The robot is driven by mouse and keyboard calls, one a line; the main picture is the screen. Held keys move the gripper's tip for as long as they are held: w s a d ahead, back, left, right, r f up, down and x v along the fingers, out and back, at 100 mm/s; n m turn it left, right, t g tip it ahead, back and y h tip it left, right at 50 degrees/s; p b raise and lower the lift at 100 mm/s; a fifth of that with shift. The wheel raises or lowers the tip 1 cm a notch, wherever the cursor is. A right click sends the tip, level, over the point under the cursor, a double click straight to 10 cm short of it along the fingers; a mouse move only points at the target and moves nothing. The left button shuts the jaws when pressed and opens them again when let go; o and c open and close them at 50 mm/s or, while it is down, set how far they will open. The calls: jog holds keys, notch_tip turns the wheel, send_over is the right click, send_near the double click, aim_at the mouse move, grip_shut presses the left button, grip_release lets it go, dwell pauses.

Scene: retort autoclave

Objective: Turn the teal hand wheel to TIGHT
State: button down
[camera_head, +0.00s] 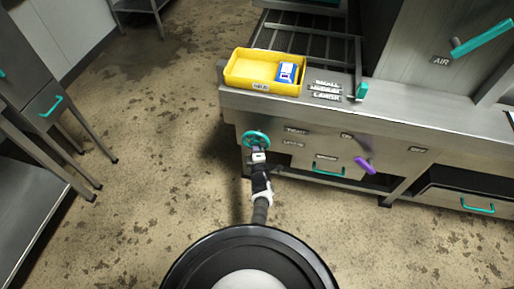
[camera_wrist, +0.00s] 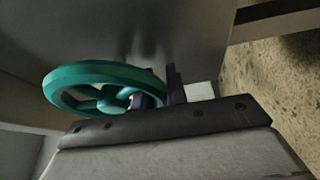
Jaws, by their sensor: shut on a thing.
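The teal hand wheel (camera_head: 255,138) sits on the steel front panel, below the left end of the counter. Small dark labels, one of which appears to read TIGHT (camera_head: 296,131), are to its right. My gripper (camera_head: 259,150) is at the wheel's lower edge. In the wrist view the wheel (camera_wrist: 75,76) is large, with its rim and spokes showing. My gripper's dark fingers (camera_wrist: 160,92) are shut on the wheel at its right side. The exact grip on the rim or a spoke is partly hidden by the gripper body.
A yellow tray (camera_head: 235,82) holding a blue-and-white box (camera_head: 287,72) stands on the counter above. A purple handle (camera_head: 365,165) and a teal drawer handle (camera_head: 329,171) are to the right on the panel. Open floor lies to the left.

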jog(key=shift+w+a+r+m+t+h+b, duration=0.1)
jog(key=shift+a+r+m+t+h+b, duration=0.25)
jog(key=shift+m, duration=0.8)
jog(key=shift+w+a+r+m+t+h+b, duration=0.15)
jog(key=shift+a+m+t+b, duration=0.3)
jog(key=shift+m, duration=0.75)
jog(key=shift+w+a+r+m+t+h+b, duration=0.15)
jog(key=shift+a+m+t+h+b, duration=0.3)
jog(key=shift+m, duration=0.7)
jog(key=shift+d, duration=0.1)
jog(key=c, duration=1.7)
grip_release()
jog(key=shift+s, duration=0.1)
jog(key=p+v, duration=0.6)
jog(key=v, duration=0.7)
jog(key=shift+s, duration=0.3)
jog(key=shift+f, duration=0.1)
